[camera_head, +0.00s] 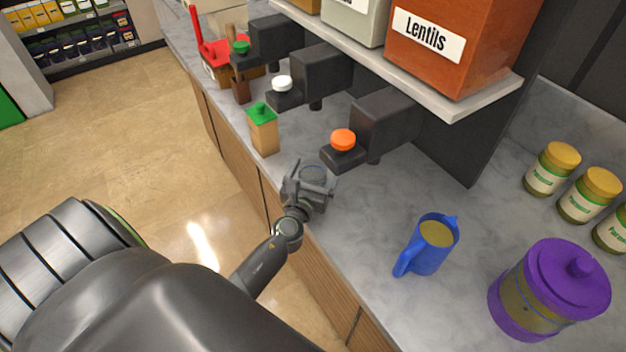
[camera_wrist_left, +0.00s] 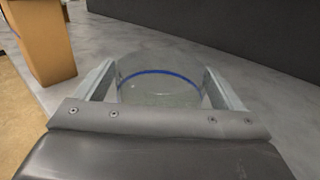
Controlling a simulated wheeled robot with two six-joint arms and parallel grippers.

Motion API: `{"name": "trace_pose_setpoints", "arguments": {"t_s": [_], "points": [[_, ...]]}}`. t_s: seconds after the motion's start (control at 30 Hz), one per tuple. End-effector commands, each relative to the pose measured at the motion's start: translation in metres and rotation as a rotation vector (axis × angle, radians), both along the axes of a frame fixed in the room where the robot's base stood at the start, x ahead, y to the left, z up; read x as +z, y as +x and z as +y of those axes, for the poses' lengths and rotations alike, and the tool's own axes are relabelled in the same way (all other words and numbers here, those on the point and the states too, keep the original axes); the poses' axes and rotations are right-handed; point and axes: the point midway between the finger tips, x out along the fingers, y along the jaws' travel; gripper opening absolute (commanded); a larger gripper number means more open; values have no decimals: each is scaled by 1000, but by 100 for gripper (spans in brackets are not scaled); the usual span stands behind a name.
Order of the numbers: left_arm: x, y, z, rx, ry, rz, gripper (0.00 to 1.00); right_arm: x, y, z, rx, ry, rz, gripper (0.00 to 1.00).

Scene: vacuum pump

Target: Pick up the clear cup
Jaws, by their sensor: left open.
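The clear cup (camera_wrist_left: 160,73) is see-through with a blue ring and stands on the grey counter. In the head view the cup (camera_head: 314,172) is small and partly hidden by my left gripper (camera_head: 311,184). My left gripper is open, with one finger on each side of the cup. In the left wrist view the fingers of the gripper (camera_wrist_left: 160,88) flank the cup, whose lower part is hidden behind the gripper body. I cannot tell whether the fingers touch it. My right gripper is not in view.
A tan box with a green top (camera_head: 263,130) stands near the cup. Black dispensers with an orange knob (camera_head: 343,139) and a white knob (camera_head: 281,83) overhang the counter. A blue jug (camera_head: 428,245) and a purple-lidded jar (camera_head: 550,290) stand to the right.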

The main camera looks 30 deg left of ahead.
Motion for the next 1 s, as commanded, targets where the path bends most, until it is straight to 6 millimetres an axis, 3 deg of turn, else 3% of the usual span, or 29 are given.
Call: {"name": "trace_pose_setpoints", "arguments": {"t_s": [0.23,0.6,1.0], "points": [[0,2,1,0,0,0,89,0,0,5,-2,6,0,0],[0,1,0,0,0,0,41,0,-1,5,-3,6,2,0],[6,3,3,-1,2,0,41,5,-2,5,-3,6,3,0]]}}
